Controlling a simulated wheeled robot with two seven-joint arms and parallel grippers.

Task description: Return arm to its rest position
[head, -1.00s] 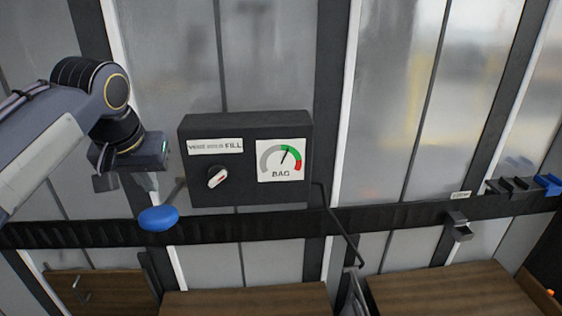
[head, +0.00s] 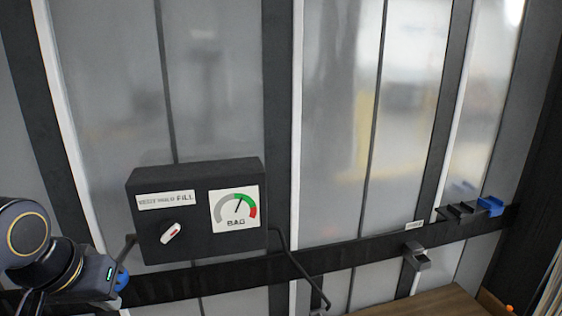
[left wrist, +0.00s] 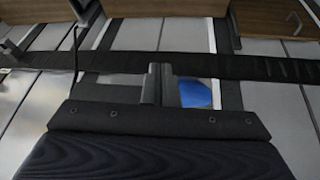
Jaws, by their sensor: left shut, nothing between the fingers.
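My left gripper (head: 98,283) is at the lower left of the head view, in front of the dark rail and below and left of the black control box (head: 195,212). In the left wrist view its two fingers (left wrist: 159,72) are together, with nothing between them. A blue rounded knob (head: 122,278) shows partly behind the gripper. It also shows in the left wrist view (left wrist: 197,93), right of the fingers; I cannot tell the gap. My right gripper is not in view.
The box carries a FILL label, a selector knob (head: 171,233) and a BAG gauge (head: 235,209) with its needle in the green. A dark rail (head: 345,257) crosses the panelled door. A blue-ended holder (head: 490,206) is at the right, above a wooden surface (head: 425,303).

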